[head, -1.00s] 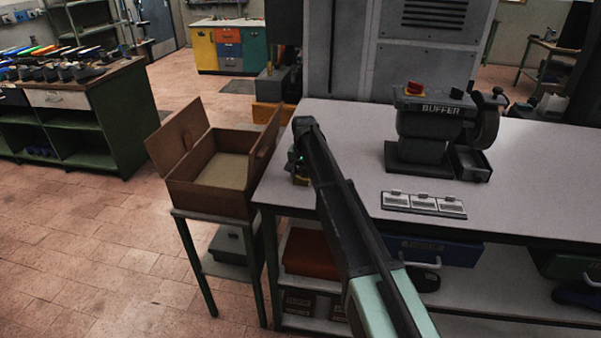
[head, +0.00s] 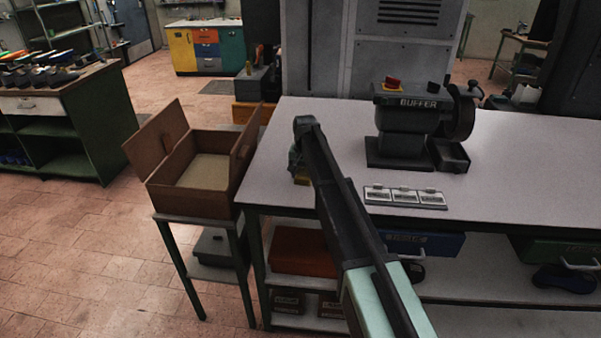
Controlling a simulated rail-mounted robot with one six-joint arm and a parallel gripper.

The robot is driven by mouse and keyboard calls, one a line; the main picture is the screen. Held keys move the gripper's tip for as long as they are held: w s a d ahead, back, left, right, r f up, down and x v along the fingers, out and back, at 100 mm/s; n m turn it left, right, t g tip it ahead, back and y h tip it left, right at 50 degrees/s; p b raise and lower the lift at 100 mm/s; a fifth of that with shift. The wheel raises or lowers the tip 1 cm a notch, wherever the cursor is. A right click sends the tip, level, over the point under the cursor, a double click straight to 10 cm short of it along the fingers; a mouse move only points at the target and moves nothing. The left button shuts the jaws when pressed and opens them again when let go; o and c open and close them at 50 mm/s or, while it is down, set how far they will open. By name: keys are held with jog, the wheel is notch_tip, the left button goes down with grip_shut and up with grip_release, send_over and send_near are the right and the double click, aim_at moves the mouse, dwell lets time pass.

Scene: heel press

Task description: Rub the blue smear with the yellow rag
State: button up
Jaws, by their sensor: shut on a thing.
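My gripper (head: 296,160) is low over the left end of the pale workbench (head: 345,133), mostly hidden behind my own arm. A small piece of the yellow rag (head: 301,179) shows just below it, at the bench top. The gripper is shut on the rag. I cannot tell whether the rag touches the surface. The blue smear is not visible; my arm covers part of the bench around the gripper.
A buffer machine (head: 405,125) stands on the bench to the right, with a panel of several pale labels (head: 405,196) in front of it. An open brown wooden box (head: 190,207) on a stand is left of the bench. The bench's right part is clear.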

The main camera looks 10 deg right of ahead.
aim_at(283, 177)
jog(key=d, duration=0.2)
jog(key=s+d, duration=0.1)
jog(key=d, duration=0.1)
jog(key=shift+w+r, duration=0.1)
jog(key=shift+r, duration=0.05)
jog(key=shift+w+a, duration=0.2)
jog(key=shift+a, duration=0.55)
jog(key=shift+w+a, duration=0.2)
jog(key=shift+a, duration=0.55)
jog(key=shift+w+a, duration=0.35)
jog(key=shift+a, duration=1.05)
jog(key=shift+w+a, duration=0.4)
jog(key=shift+a, duration=0.95)
jog(key=shift+w+a, duration=0.35)
jog(key=shift+a, duration=1.05)
jog(key=shift+s+d, duration=0.25)
jog(key=shift+d, duration=0.7)
jog(key=shift+s+d, duration=0.25)
jog(key=shift+d, duration=0.65)
jog(key=shift+s+d, duration=0.25)
jog(key=shift+d, duration=0.6)
jog(key=shift+s+d, duration=0.25)
jog(key=shift+d, duration=0.55)
jog(key=shift+s+d, duration=0.25)
jog(key=shift+d, duration=0.8)
jog(key=shift+s+d, duration=0.25)
jog(key=shift+d, duration=0.8)
